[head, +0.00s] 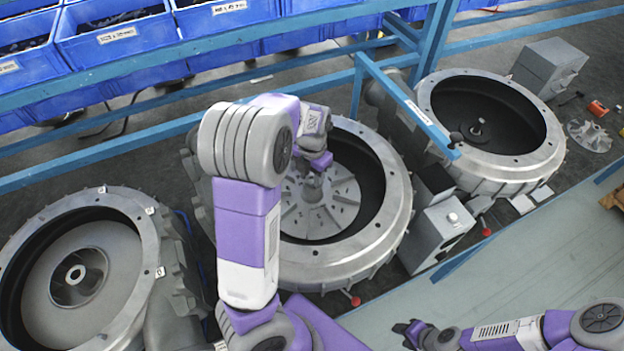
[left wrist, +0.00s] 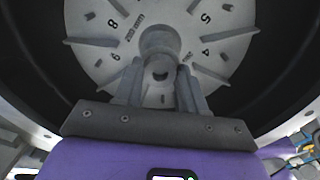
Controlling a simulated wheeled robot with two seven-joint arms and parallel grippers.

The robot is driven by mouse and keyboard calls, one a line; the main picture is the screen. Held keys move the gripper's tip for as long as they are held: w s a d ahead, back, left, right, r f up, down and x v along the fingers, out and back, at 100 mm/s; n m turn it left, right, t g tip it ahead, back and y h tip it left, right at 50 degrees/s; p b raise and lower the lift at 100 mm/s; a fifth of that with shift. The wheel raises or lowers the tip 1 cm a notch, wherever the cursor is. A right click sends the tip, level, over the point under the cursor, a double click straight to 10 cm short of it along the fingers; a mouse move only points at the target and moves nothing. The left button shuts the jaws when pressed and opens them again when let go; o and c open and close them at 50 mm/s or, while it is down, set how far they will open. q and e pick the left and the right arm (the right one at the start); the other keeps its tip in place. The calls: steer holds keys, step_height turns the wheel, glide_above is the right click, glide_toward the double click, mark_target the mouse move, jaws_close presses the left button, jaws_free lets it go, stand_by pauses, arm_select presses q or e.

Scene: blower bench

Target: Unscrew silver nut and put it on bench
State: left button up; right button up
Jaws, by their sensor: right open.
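The silver nut (left wrist: 160,70) sits at the hub of a grey numbered impeller disc (left wrist: 105,30) in the left wrist view. The same impeller (head: 335,205) lies inside the middle blower housing (head: 395,195) in the head view. My left gripper (head: 313,185) reaches down into this housing. Its two fingers (left wrist: 160,80) flank the nut closely, one on each side, and appear shut on it. The nut is still at the hub; its threads are hidden. My right gripper (head: 407,332) is open and empty over the bench (head: 540,270) at the lower right.
A second blower housing (head: 150,240) stands at the left and a third (head: 555,140) at the upper right. Blue bins (head: 120,45) and a blue rail (head: 110,152) run behind. A grey box (head: 440,232) stands beside the middle housing. The bench surface is mostly clear.

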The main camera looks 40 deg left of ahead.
arm_select(q)
steer(key=shift+o, duration=0.5)
steer(key=m, duration=1.9)
steer(key=shift+b, duration=0.4)
steer(key=m, duration=0.6)
steer(key=shift+c, duration=0.2)
